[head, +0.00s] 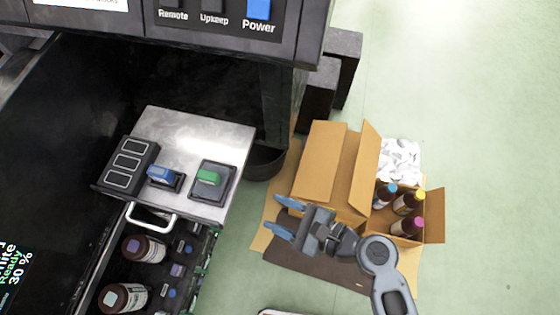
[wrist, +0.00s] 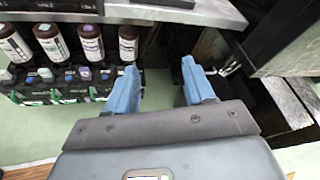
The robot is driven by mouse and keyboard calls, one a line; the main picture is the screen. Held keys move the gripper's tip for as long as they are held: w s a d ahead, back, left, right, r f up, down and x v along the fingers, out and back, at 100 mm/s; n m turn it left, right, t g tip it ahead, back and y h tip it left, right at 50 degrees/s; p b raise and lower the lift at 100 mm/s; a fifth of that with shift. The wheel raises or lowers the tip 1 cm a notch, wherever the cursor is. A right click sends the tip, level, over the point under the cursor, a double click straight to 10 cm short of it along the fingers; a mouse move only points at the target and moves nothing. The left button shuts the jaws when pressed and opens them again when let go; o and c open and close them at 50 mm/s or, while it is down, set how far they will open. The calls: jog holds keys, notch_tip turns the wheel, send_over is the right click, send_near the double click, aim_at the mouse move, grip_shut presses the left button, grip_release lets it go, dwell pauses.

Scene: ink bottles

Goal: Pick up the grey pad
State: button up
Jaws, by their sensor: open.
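A square dark grey pad (head: 214,192) with a green block on top lies at the right of the metal shelf in the head view; I take it to be the grey pad. A smaller dark piece with a blue top (head: 163,175) lies to its left. My gripper (head: 272,214) is open and empty, to the right of the shelf and lower in the picture, with its blue fingers pointing left. In the wrist view my gripper (wrist: 160,68) shows its two fingers wide apart with nothing between them. The pad does not show in the wrist view.
The metal shelf (head: 180,130) also holds a black three-slot panel (head: 128,165). Below it is an open drawer with brown bottles (head: 143,248). An open cardboard box (head: 320,165) with several bottles stands on the floor beside my arm. Green floor (head: 480,100) is clear at right.

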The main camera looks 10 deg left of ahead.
aim_at(218, 178)
jog(key=w+a+r+g+y, duration=0.1)
jog(key=a+r, duration=0.1)
jog(key=w+a+r+m+g+y, duration=0.1)
jog(key=a+r+y, duration=0.1)
jog(key=a, duration=0.1)
jog(key=w+a+r+g+y, duration=0.1)
jog(key=a+r, duration=0.1)
jog(key=a, duration=0.1)
jog(key=shift+w+a+r+m, duration=0.1)
jog(key=shift+w+r+m, duration=0.05)
jog(key=shift+r+m, duration=0.15)
jog(key=a, duration=0.7)
jog(key=shift+w+a, duration=0.2)
jog(key=shift+a, duration=0.05)
grip_shut()
